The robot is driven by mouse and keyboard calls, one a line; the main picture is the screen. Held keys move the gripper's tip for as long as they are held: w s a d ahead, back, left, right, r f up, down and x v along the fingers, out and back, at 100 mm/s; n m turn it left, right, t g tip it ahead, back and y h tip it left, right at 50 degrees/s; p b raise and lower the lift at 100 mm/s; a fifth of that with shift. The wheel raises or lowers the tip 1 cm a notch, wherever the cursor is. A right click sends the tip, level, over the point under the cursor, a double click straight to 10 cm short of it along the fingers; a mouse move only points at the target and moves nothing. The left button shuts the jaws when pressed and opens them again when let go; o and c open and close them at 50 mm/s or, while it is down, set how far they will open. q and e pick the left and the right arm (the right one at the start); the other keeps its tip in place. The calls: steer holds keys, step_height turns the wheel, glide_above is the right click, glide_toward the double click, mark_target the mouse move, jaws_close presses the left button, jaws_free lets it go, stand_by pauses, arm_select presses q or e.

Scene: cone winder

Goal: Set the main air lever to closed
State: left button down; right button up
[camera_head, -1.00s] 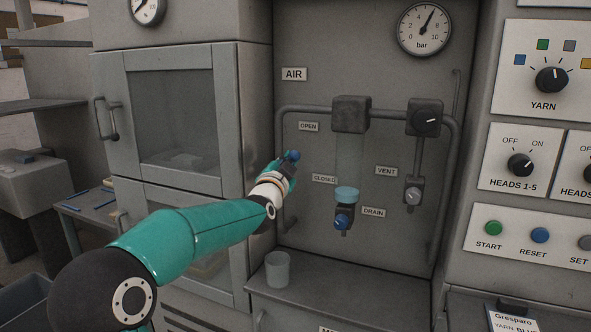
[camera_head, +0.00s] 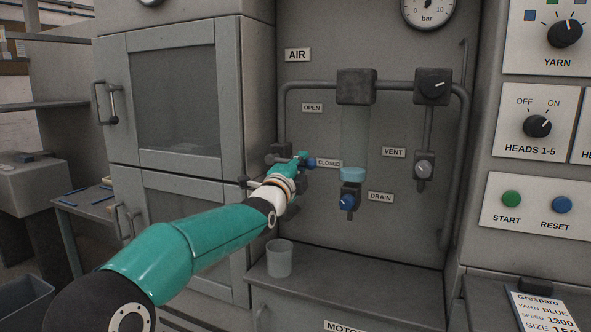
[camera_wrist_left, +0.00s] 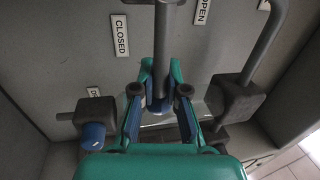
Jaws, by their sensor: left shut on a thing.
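The main air lever (camera_wrist_left: 160,55) is a grey rod in the left wrist view, running down between my fingers. In the head view, its blue knob (camera_head: 310,162) sits just left of the CLOSED label (camera_head: 329,163) and well below the OPEN label (camera_head: 312,108). The lever looks roughly level, pointing right at CLOSED. My left gripper (camera_head: 302,161) is shut on the lever, and the wrist view shows its fingers (camera_wrist_left: 160,100) either side of the rod. The hand hides part of the lever and its pivot in the head view. My right gripper is out of view.
Right of the lever are a filter bowl (camera_head: 354,174) with a blue drain knob (camera_head: 348,201) and the VENT valve (camera_head: 424,168). A cup (camera_head: 279,258) stands on the ledge below. A glass-door cabinet (camera_head: 170,95) is left. The panel between lever and bowl is narrow.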

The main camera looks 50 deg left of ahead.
arm_select(q)
steer(key=shift+w+d+f+m+h, duration=0.3)
steer(key=shift+d+f+m, duration=0.1)
steer(key=shift+f, duration=0.2)
steer(key=c, duration=1.1)
jaws_free()
steer(key=shift+s+r, duration=0.1)
steer(key=shift+s, duration=0.1)
steer(key=shift+c, duration=0.2)
steer(key=shift+o, duration=1.1)
steer(key=shift+w+d+r, duration=0.1)
steer(key=shift+d+r, duration=0.05)
steer(key=shift+d, duration=0.05)
steer(key=shift+a, duration=0.15)
steer(key=shift+r, duration=0.1)
steer(key=shift+s, duration=0.35)
steer(key=v, duration=1.1)
steer(key=shift+s+d+f, duration=0.15)
steer(key=shift+d+f, duration=0.1)
steer(key=shift+f, duration=0.05)
